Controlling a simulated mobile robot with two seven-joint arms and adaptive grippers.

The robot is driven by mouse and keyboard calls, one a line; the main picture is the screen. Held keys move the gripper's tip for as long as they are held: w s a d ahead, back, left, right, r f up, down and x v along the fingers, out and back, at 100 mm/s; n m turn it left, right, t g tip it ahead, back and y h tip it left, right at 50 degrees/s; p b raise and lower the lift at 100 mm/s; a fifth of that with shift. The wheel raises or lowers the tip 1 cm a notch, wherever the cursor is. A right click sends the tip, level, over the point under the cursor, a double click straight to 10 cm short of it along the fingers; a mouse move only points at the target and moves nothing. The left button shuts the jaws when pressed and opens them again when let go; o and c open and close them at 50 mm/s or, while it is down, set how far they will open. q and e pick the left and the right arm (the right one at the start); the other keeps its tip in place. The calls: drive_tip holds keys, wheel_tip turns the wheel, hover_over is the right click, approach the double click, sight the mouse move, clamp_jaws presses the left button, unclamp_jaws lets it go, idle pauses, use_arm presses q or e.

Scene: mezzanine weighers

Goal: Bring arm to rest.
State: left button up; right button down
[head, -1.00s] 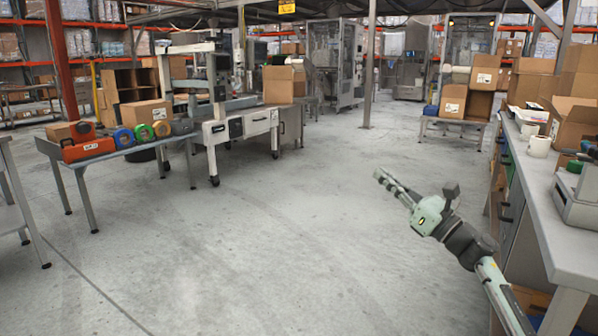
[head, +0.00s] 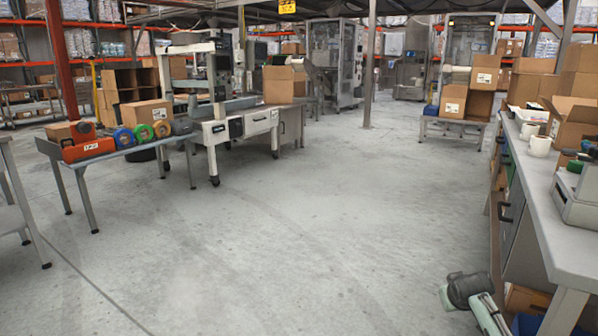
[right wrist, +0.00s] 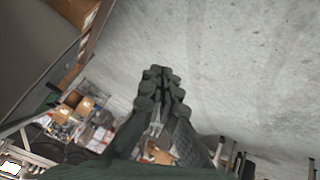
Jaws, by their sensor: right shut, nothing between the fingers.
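My right arm (head: 478,300) shows only as a short stretch at the lower right of the head view, low beside the right-hand counter; its gripper is outside that view. In the right wrist view my right gripper (right wrist: 158,80) is shut with its fingers together and nothing between them. Behind the fingers lies bare grey floor, with no object touching them. My left gripper is not in either view.
A table (head: 120,155) with tape rolls (head: 143,133) stands at the left, beside a case-sealing machine (head: 235,125). The middle floor (head: 300,230) is clear.

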drive_tip(key=s+a+f+g+y, duration=0.1)
drive_tip(key=s+a+f, duration=0.2)
drive_tip(key=s+f, duration=0.45)
drive_tip(key=s+a+f+g, duration=0.1)
drive_tip(key=s+a+f, duration=0.2)
drive_tip(key=s+f, duration=0.45)
drive_tip(key=s+a+f+g, duration=0.1)
drive_tip(key=s+a+f, duration=0.1)
drive_tip(key=s, duration=0.9)
drive_tip(key=s+a+f+n+g+y, duration=0.1)
drive_tip(key=s+a+f, duration=0.2)
drive_tip(key=s, duration=0.8)
drive_tip(key=shift+s+a+y, duration=0.25)
drive_tip(key=shift+a+y, duration=0.05)
drive_tip(key=shift+a, duration=0.15)
